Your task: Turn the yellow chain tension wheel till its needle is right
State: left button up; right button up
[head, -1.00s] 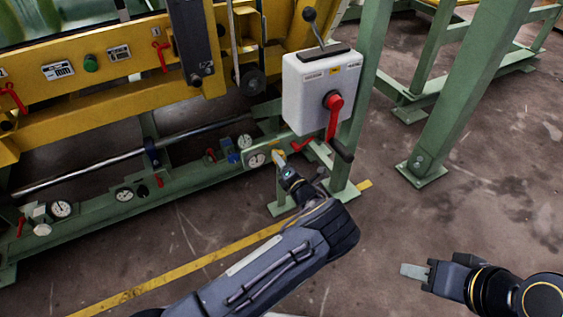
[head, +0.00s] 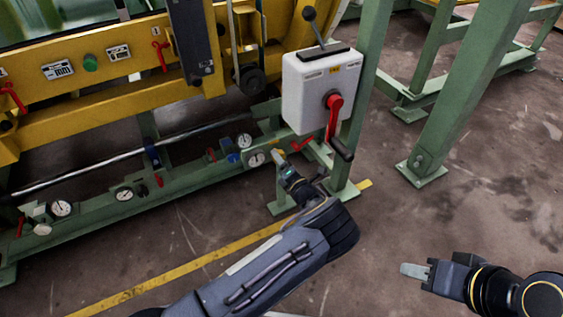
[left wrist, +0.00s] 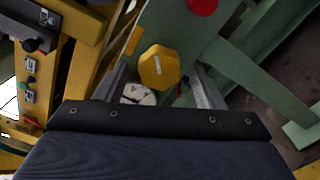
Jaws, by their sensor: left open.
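The yellow wheel (left wrist: 159,67) is a rounded knob with a pale mark on its face. In the left wrist view it lies between the two fingers of my left gripper (left wrist: 163,88), which is open. I cannot tell whether the fingers touch it. The white dial (left wrist: 137,94) beside it is partly hidden by my gripper, and its needle reading is too small to tell. In the head view the dial (head: 256,159) sits just left of my left gripper (head: 280,158), and the wheel cannot be made out clearly. My right gripper (head: 415,270) is at the lower right, away from the machine.
A white switch box (head: 321,90) with a red handle (head: 334,114) stands above and right of my left gripper. Several other gauges (head: 124,194) line the green lower beam (head: 180,178). A green post (head: 440,130) stands at the right; the floor (head: 500,220) there is clear.

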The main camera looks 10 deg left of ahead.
pick_arm(q)
jog(key=p+v, duration=0.2)
jog(key=v, duration=0.5)
jog(key=shift+s+d, duration=0.25)
jog(key=shift+s, duration=0.05)
pick_arm(e)
notch_tip(320, 180, up, 2)
jog(key=shift+r, duration=0.25)
